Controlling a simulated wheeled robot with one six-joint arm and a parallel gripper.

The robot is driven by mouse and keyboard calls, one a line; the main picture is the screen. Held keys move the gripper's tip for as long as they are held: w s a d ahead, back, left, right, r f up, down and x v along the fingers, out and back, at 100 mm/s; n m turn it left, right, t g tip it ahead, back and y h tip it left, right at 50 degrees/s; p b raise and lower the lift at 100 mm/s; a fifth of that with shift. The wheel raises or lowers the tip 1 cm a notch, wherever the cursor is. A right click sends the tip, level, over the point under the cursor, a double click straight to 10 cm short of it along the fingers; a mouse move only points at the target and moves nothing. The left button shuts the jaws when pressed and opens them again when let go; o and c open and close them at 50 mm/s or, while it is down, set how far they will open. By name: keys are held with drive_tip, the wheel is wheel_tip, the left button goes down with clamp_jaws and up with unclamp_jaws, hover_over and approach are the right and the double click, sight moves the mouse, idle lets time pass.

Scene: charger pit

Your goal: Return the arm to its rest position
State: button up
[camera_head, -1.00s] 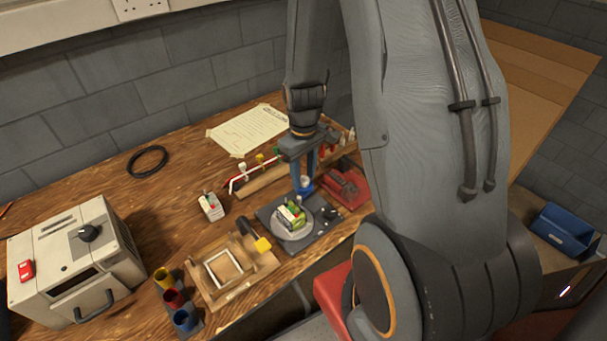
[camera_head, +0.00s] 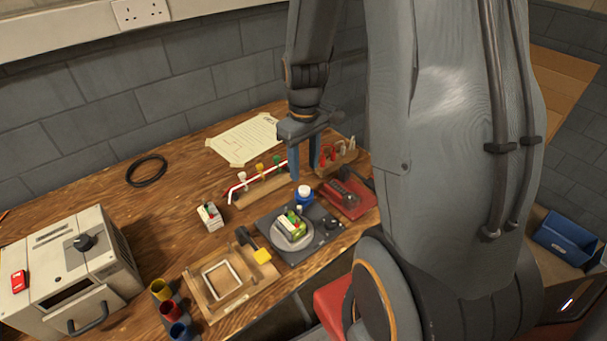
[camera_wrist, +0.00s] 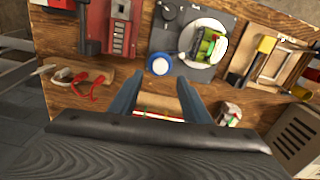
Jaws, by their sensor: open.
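My gripper (camera_head: 304,165) hangs above the back part of the bench, pointing down, with its two blue-grey fingers apart and nothing between them. In the wrist view the open fingers (camera_wrist: 158,95) reach over the bench. A small blue bottle with a white cap (camera_head: 304,193) stands below and in front of the fingers, apart from them. It also shows in the wrist view (camera_wrist: 159,65), beyond the fingertips. My arm fills the right middle of the head view and hides part of the bench and wall.
A dark plate with a round pan (camera_head: 292,236) holding a small green and white object sits near the front. A red device (camera_head: 347,196), a rack with coloured caps (camera_head: 262,186), a wooden frame (camera_head: 222,279), coloured cups (camera_head: 170,312) and a beige machine (camera_head: 70,270) stand around.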

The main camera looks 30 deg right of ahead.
drive_tip(key=shift+r, duration=0.35)
idle(0.3)
drive_tip(key=s+a+r+m+t, duration=0.1)
drive_tip(key=s+a+r+m, duration=0.2)
drive_tip(key=s+a, duration=0.6)
wheel_tip(320, 180, up, 3)
drive_tip(key=shift+s+a+f, duration=0.15)
drive_tip(key=shift+s+a, duration=0.05)
drive_tip(key=shift+s, duration=0.15)
idle(1.3)
